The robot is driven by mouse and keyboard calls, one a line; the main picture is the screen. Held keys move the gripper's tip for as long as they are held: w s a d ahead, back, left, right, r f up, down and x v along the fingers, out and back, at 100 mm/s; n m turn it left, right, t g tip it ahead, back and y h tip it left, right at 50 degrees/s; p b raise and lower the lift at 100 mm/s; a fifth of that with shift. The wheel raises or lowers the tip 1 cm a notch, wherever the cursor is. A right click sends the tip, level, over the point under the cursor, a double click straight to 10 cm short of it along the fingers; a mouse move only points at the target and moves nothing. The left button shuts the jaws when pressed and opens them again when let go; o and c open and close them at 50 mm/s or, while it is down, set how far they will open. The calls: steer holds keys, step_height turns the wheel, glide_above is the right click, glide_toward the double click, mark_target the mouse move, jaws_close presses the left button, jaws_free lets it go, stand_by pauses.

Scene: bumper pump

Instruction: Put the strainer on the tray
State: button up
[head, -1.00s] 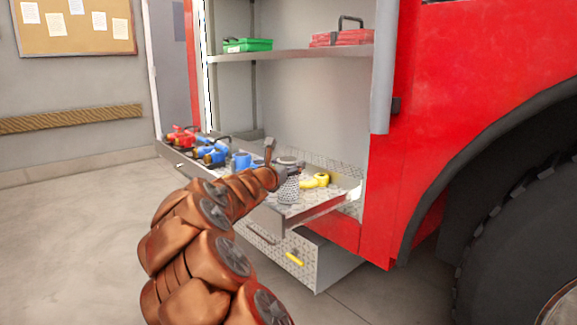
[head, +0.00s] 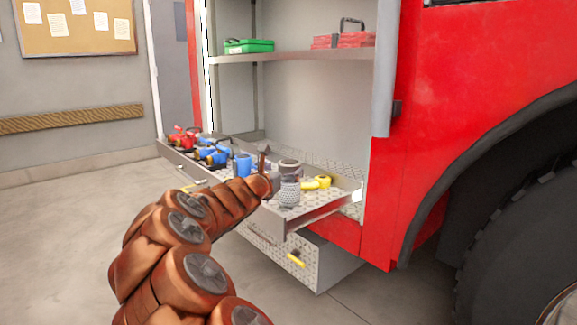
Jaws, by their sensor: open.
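The strainer (head: 289,192), a grey mesh cylinder with a darker collar on top, stands upright on the pull-out diamond-plate tray (head: 320,204), near its front right corner. My gripper (head: 272,168) is open at the strainer's upper left side. One dark finger sticks up there; the other is hard to make out against the collar. I cannot tell whether the gripper touches the strainer.
A yellow fitting (head: 318,183) lies right of the strainer. A blue cylinder (head: 243,164) and several red and blue fittings (head: 212,155) stand to the left. A lower drawer with a yellow handle (head: 296,260) sticks out below. The red truck side (head: 440,120) bounds the right.

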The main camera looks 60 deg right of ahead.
steer(key=a+p, duration=0.2)
steer(key=a, duration=0.6)
steer(key=shift+s, duration=0.45)
steer(key=s+a+f+m+g+y, duration=0.4)
steer(key=s+a+f+m+y, duration=0.25)
steer(key=s+a+m, duration=0.6)
steer(key=s+a+f+m+y, duration=0.2)
steer(key=s+a+f+y, duration=0.2)
steer(key=a, duration=0.7)
steer(key=s+a+f+m+y, duration=0.2)
steer(key=a+f, duration=0.4)
steer(key=a, duration=0.5)
steer(key=s+a+f+m+g+y, duration=0.1)
steer(key=s+a+f+y, duration=0.4)
steer(key=a, duration=0.5)
steer(key=shift+s+a+m+y, duration=0.35)
steer(key=shift+s+a+m, duration=0.1)
steer(key=shift+m, duration=0.3)
steer(key=shift+d, duration=0.1)
